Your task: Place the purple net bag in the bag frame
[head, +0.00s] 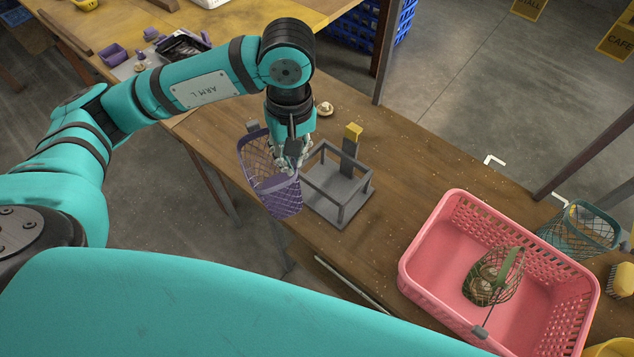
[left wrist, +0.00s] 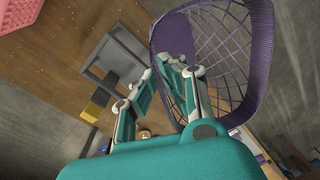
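The purple net bag (head: 270,182) hangs upright, mouth up, at the table's left edge, just left of the grey bag frame (head: 340,192). My left gripper (head: 292,160) is at the bag's right-hand rim and appears shut on it. In the left wrist view, the fingers (left wrist: 160,75) are on either side of the wall of the purple bag (left wrist: 262,40), and its open mesh spreads to the right. The grey frame (left wrist: 112,62) shows there left of the fingers, apart from the bag. My right gripper is not in view.
A pink crate (head: 430,290) holding a green net bag of mushrooms (head: 492,275) stands at the right. A teal basket (head: 578,230) is behind it. A yellow-topped post (head: 353,133) rises at the frame's back. A mushroom (head: 325,108) lies behind the gripper. Table between frame and crate is mostly clear.

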